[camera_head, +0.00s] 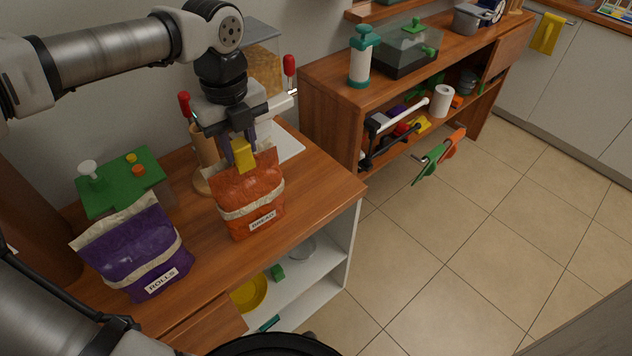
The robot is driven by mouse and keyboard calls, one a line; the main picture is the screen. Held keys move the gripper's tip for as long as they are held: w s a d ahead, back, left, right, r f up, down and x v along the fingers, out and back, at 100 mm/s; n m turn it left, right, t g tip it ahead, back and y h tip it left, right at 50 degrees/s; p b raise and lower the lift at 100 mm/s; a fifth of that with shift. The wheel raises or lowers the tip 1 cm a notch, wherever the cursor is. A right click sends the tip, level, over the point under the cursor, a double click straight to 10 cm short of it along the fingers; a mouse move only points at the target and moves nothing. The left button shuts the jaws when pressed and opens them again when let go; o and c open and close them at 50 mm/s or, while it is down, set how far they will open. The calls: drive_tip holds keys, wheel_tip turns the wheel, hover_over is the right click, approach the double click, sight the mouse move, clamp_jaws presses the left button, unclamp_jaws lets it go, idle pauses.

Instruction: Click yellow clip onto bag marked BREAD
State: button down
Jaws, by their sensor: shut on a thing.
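The orange bag marked BREAD (247,197) stands on the wooden counter, with a pale band and label on its front. My gripper (242,156) points down just over the bag's top edge and is shut on the yellow clip (244,155). The clip overlaps the bag's top in the picture; I cannot tell whether it is around the bag's edge or in front of it. A purple bag marked ROLLS (137,251) stands to the left, apart from the gripper.
A green-lidded box (118,181) stands behind the purple bag. Red-handled items (289,68) and a clear container (262,66) are close to my wrist. A white board (283,146) lies behind the bread bag. Bare counter (319,177) shows at the right.

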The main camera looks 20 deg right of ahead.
sight(239, 143)
drive_tip(key=shift+f+b, duration=0.55)
drive_tip(key=shift+b, duration=0.05)
drive_tip(key=c, duration=1)
unclamp_jaws()
drive_tip(key=shift+c, duration=1.4)
drive_tip(key=shift+r+p, duration=2.25)
drive_tip(key=shift+r, duration=1.3)
drive_tip(key=shift+f, duration=0.1)
